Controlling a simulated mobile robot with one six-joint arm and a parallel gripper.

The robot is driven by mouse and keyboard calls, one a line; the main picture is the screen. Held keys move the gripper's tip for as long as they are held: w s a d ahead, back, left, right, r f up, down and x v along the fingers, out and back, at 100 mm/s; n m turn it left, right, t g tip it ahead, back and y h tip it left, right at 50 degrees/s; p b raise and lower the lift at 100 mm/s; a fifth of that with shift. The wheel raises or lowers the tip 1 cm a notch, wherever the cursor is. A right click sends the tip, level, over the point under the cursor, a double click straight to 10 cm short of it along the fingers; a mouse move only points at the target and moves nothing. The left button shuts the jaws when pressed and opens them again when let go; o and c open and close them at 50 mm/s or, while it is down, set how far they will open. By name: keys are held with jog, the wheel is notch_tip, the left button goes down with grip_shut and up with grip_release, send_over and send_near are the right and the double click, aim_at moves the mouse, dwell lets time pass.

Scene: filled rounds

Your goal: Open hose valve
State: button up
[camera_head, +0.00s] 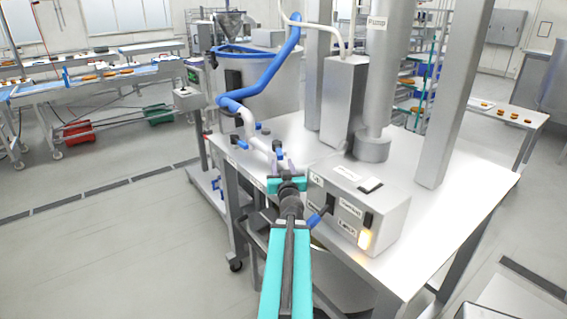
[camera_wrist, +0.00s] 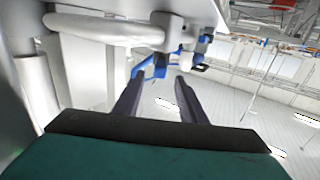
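A white pipe (camera_head: 252,133) runs along the left edge of the steel table, joined to a thick blue hose (camera_head: 262,82). Small blue valve handles sit on it, one at the left (camera_head: 239,143) and one near my gripper (camera_head: 278,147). My gripper (camera_head: 282,162) is at the pipe's near end. In the wrist view its two dark fingers (camera_wrist: 160,82) are apart with nothing between them. A blue handle (camera_wrist: 152,68) shows just beyond the fingertips, below the pipe (camera_wrist: 110,29). I cannot tell whether they touch. Which handle is the hose valve is unclear.
A control box (camera_head: 357,207) with a lit orange switch stands on the table (camera_head: 415,225), close right of my arm. A grey box (camera_head: 343,102) and a thick column (camera_head: 380,85) stand behind. The floor at left (camera_head: 100,240) is clear.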

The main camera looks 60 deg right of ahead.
jog(key=shift+s+a, duration=0.3)
jog(key=shift+a, duration=0.15)
jog(key=shift+w, duration=0.1)
